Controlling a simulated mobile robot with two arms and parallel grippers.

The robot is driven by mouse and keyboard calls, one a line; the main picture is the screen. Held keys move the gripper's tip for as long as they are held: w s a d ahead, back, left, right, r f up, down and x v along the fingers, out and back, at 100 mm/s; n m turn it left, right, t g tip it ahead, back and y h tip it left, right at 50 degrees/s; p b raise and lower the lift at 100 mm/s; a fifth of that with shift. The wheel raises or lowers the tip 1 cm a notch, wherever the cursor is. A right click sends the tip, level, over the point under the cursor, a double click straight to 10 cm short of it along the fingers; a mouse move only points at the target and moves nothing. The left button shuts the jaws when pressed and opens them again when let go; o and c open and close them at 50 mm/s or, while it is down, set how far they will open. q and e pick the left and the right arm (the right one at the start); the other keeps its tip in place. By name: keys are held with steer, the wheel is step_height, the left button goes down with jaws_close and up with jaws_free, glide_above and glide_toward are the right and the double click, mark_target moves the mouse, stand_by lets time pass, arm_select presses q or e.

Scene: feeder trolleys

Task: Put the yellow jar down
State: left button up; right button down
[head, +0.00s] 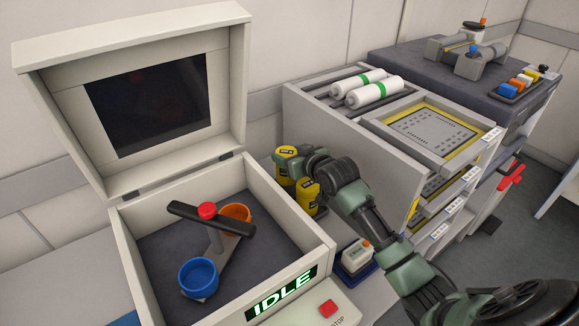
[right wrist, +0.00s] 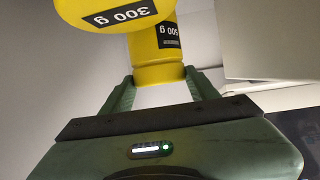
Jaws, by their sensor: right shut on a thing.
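Two yellow jars show beside the grey box. My right gripper (head: 300,168) is shut on the upper-left yellow jar (head: 286,152), near one end of it. In the right wrist view this jar (right wrist: 152,68) is between the two fingers and its label reads 500 g upside down. The other yellow jar (head: 312,202) is close by, lower in the head view. In the right wrist view this second jar (right wrist: 85,8), labelled 300 g, partly covers the held one. I cannot tell whether the held jar touches the surface below. My left gripper is not in view.
The open box (head: 322,243) left of the jars holds a tool with blue (head: 198,277) and orange (head: 238,212) cups. A trolley (head: 330,120) with white rollers stands behind my arm. A small white-topped block (head: 356,254) lies in front of the jars.

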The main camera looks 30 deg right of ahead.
steer(key=shift+f, duration=2)
steer(key=shift+c, duration=2.1)
jaws_free()
steer(key=shift+f, duration=0.3)
steer(key=shift+r, duration=0.15)
steer(key=v, duration=1.2)
steer(key=shift+r, duration=0.1)
